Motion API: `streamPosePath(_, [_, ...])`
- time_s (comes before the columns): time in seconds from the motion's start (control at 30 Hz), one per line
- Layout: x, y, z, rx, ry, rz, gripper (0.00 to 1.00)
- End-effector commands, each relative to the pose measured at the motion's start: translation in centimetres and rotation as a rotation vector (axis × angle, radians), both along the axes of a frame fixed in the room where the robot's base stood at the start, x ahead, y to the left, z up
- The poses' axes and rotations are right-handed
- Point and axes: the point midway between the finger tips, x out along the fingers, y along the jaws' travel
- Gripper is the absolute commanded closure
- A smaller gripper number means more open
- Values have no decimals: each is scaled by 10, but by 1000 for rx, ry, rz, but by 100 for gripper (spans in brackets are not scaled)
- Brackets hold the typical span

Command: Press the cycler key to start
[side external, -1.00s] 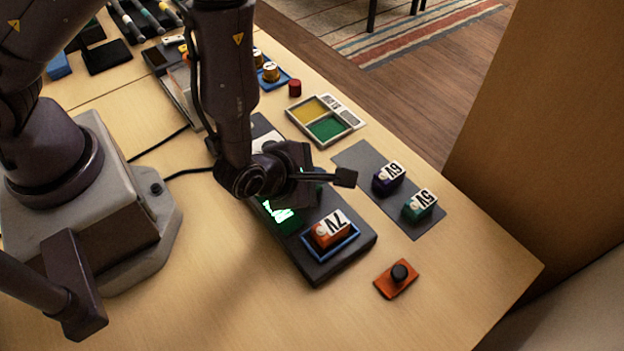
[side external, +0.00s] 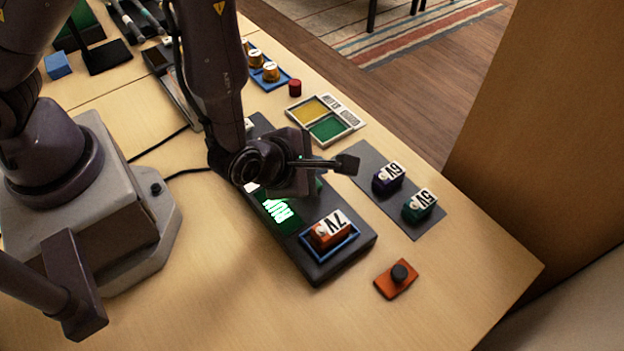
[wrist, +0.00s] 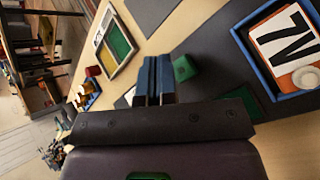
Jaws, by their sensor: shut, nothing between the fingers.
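The cycler (side external: 335,268) is a dark slab on the table. Its green display (side external: 280,212) is lit with white letters that appear to read RUN, partly hidden by my arm. A blue-rimmed bay on it holds an orange 7V pack (side external: 330,232), also in the wrist view (wrist: 288,42). The green key (wrist: 185,68) shows just right of my fingers in the wrist view; in the side view it is mostly hidden behind my gripper. My gripper (side external: 347,164) is shut and empty, above the cycler; its fingers also show in the wrist view (wrist: 155,80). I see no clear contact with the key.
A grey mat (side external: 372,157) beside the cycler bears a purple 6V pack (side external: 387,179) and a green 5V pack (side external: 419,206). An orange plate with a black knob (side external: 398,275) lies near the front edge. A yellow-and-green tray (side external: 325,120) and a red cylinder (side external: 295,88) stand farther back.

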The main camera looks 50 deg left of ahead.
Motion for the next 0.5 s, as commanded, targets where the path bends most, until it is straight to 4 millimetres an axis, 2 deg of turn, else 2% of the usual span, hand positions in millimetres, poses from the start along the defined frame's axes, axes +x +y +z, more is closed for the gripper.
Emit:
streamPosePath(0.3, [0,0,33,-1,-3,0,100])
streamPosePath(0.5, [0,0,42,-1,-2,-1,100])
